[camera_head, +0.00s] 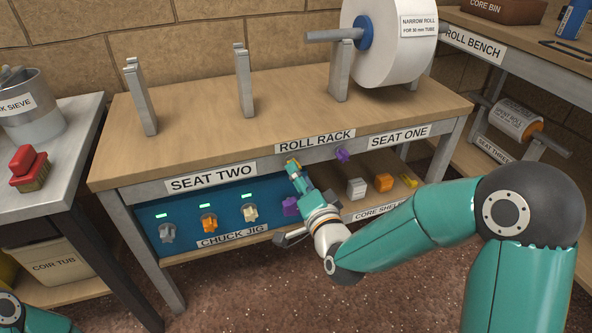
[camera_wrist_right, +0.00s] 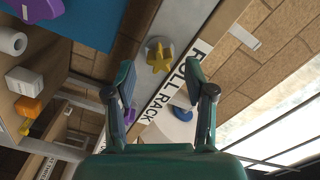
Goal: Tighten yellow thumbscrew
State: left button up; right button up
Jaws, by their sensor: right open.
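The yellow thumbscrew (camera_wrist_right: 160,56) is a star-shaped knob on a round grey base, set on the grey rail of the roll rack. In the head view only a small yellow bit (camera_head: 292,162) of it shows, beside my gripper's tips. My right gripper (camera_head: 294,172) is at the rail, between the SEAT TWO and ROLL RACK labels. In the wrist view its two fingers (camera_wrist_right: 160,66) are spread on either side of the thumbscrew, with visible gaps and nothing held. My left gripper is out of view; only part of that arm shows at the lower left.
A purple knob (camera_head: 343,154) sits on the same rail to the right. Below are the blue chuck jig (camera_head: 185,238) with several coloured chucks and a core shelf (camera_head: 362,211) with blocks.

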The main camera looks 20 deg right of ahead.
jog(key=shift+w, duration=1.3)
jog(key=shift+c, duration=0.3)
grip_shut()
jog(key=c, duration=0.6)
grip_release()
grip_shut()
jog(key=m, duration=0.3)
jog(key=shift+m, duration=0.3)
